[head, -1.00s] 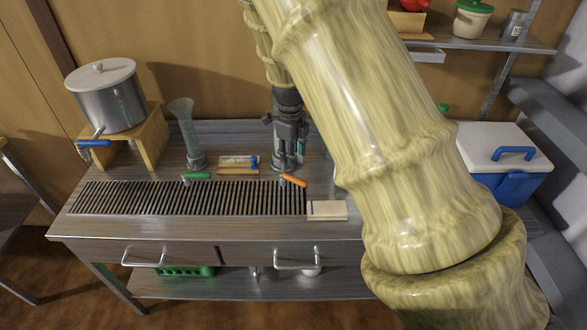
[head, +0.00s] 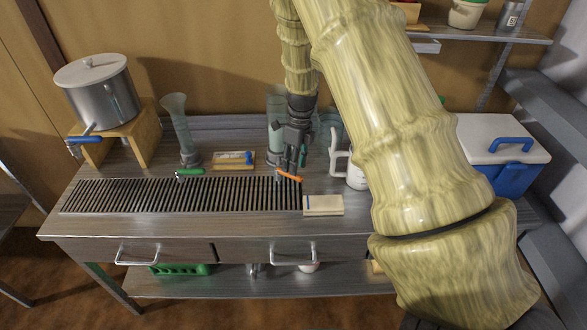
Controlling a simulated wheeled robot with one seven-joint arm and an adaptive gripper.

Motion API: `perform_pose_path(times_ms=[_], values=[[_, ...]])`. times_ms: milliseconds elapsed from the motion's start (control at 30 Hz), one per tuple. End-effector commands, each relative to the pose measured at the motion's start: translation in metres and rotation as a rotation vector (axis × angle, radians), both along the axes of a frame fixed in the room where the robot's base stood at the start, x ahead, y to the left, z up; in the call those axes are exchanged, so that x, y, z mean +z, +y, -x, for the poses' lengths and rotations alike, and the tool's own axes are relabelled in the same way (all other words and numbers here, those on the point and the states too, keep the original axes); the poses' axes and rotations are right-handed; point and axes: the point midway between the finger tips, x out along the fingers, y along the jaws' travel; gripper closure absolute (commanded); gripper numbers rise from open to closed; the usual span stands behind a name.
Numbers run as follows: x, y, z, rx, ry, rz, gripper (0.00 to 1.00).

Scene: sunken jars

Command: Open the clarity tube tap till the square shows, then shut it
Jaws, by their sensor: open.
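A tall clear tube (head: 277,110) stands on a dark base at the back of the bench, partly hidden behind my gripper. A tap with an orange handle (head: 290,177) sits in front of it, over the grate. My gripper (head: 290,168) points down just above and behind this handle. It is open and holds nothing; I cannot tell whether a finger touches the handle. A second tube (head: 180,130) with a flared top stands farther left, with a green tap handle (head: 191,172) in front. No square shows in either tube from here.
A slotted drain grate (head: 170,195) runs along the bench. A pale block (head: 323,205) lies at its right end. A framed card (head: 233,158) lies between the tubes. A lidded pot (head: 98,95) with a blue tap stands left. A white mug (head: 356,176) and blue cooler (head: 505,175) are right.

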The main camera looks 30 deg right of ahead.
Motion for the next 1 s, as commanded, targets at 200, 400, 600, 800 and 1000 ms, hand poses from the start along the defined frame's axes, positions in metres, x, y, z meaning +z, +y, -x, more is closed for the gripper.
perform_pose_path(times_ms=[200,400,600,800,1000], values=[[-0.023,0.005,0.002,0.001,0.0,-0.001,0.59],[-0.032,0.005,0.003,0.0,0.0,0.001,0.59],[-0.033,0.006,0.003,0.0,0.0,0.001,0.59],[-0.033,0.006,0.003,0.0,0.0,0.001,0.83],[-0.032,0.005,0.003,0.0,0.0,0.001,1.0]])
